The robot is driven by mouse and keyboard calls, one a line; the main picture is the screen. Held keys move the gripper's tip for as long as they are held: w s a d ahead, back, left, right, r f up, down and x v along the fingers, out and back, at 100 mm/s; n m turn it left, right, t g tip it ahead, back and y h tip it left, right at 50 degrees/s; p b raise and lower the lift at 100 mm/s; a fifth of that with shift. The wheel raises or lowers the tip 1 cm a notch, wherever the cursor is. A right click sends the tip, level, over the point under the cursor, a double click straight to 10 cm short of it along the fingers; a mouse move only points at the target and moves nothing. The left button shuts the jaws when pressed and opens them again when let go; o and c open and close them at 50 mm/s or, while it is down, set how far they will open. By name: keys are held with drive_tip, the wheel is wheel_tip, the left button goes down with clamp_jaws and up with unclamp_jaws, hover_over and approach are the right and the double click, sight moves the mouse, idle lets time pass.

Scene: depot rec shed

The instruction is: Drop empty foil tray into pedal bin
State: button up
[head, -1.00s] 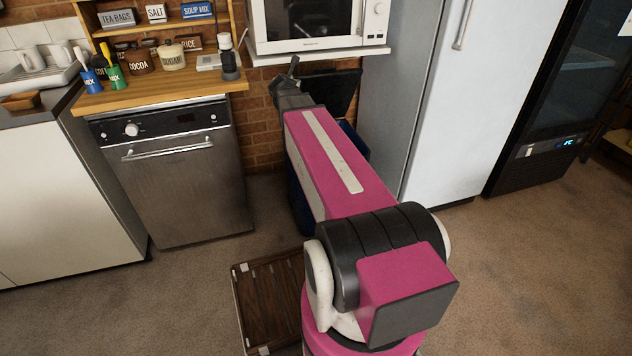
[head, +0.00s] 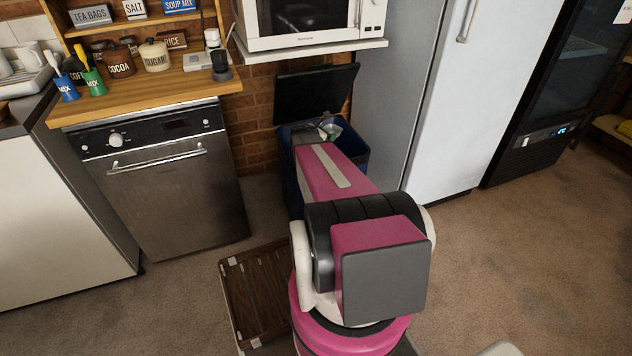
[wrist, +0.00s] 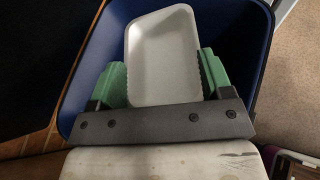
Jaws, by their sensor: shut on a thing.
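The pale, shallow rectangular tray (wrist: 162,62) is empty and sits between the green fingers of my gripper (wrist: 164,78) in the wrist view. The fingers are shut on its two sides. The blue pedal bin (head: 357,157) stands against the brick wall, with its dark lid (head: 315,92) raised. In the wrist view the bin's blue rim (wrist: 262,28) frames the tray, which is over the opening. I cannot tell whether it dips below the rim. In the head view a small part of the tray (head: 333,128) shows at the bin's mouth; my arm hides much of the bin.
A white fridge (head: 415,110) stands close right of the bin. A steel dishwasher (head: 170,185) stands left. A microwave (head: 300,22) sits on a shelf (head: 320,52) above the lid. A dark slatted wooden item (head: 250,300) lies on the floor by my base.

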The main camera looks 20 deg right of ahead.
drive_tip(key=shift+f, duration=2.9)
drive_tip(key=o, duration=0.9)
drive_tip(key=shift+o, duration=0.2)
drive_tip(key=v, duration=1)
drive_tip(key=shift+a+r, duration=0.15)
drive_tip(key=shift+a, duration=0.15)
drive_tip(key=shift+s, duration=0.15)
